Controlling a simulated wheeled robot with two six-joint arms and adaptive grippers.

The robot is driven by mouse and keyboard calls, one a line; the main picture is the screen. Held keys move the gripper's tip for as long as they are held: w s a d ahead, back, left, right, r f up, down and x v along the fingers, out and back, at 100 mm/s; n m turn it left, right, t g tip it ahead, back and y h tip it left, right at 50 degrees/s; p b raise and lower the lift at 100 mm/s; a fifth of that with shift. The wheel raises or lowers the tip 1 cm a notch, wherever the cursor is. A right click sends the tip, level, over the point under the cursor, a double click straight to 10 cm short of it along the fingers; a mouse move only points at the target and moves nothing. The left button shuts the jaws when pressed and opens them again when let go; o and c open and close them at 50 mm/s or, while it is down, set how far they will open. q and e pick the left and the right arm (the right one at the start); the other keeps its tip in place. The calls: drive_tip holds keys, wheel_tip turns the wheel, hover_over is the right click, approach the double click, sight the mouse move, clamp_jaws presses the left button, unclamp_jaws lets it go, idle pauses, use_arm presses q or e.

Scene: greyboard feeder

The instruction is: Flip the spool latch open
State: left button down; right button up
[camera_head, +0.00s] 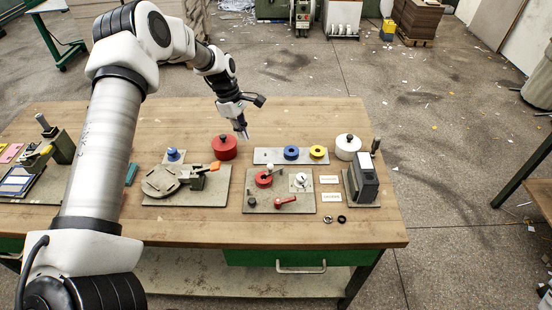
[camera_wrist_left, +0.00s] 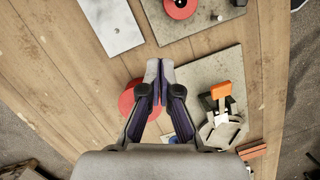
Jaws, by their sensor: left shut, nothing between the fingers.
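My left gripper (camera_head: 243,134) is shut and empty, its fingertips pointing down above the table, just beside the red round weight (camera_head: 225,150) in the head view. In the left wrist view the shut fingers (camera_wrist_left: 160,68) partly cover the red weight (camera_wrist_left: 127,100). A latch-like clamp with an orange tip (camera_head: 211,167) stands on a grey plate (camera_head: 185,201) beside a grey disc (camera_head: 158,182); I cannot tell for sure that it is the spool latch. The orange tip (camera_wrist_left: 221,91) shows right of the fingers in the left wrist view, apart from them. My right gripper is out of view.
A plate (camera_head: 292,206) with a red ring, a red lever (camera_head: 286,202) and a white dial lies to the right. Behind it a grey strip (camera_head: 268,156) holds blue and yellow rings. A white weight (camera_head: 347,147) and a dark block stand at right. The wooden tabletop (camera_head: 190,233) is bare in front.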

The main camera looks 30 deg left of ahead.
sight(265, 173)
use_arm(q)
drive_tip(key=x, duration=0.2)
drive_tip(key=s+p+x, duration=0.1)
drive_tip(key=x, duration=0.2)
drive_tip(key=p+x, duration=0.1)
drive_tip(key=x, duration=0.1)
drive_tip(key=shift+s+d+f, duration=0.15)
drive_tip(key=shift+d+f, duration=0.15)
drive_tip(key=shift+d, duration=0.05)
drive_tip(key=d+p, duration=0.1)
drive_tip(key=w+d+p, duration=0.1)
drive_tip(key=d, duration=0.1)
drive_tip(key=shift+d+f, duration=0.1)
drive_tip(key=shift+f, duration=0.1)
drive_tip(key=shift+d+p, duration=0.3)
drive_tip(key=shift+d, duration=0.05)
drive_tip(key=shift+s+d+r, duration=0.1)
drive_tip(key=shift+s+d, duration=0.05)
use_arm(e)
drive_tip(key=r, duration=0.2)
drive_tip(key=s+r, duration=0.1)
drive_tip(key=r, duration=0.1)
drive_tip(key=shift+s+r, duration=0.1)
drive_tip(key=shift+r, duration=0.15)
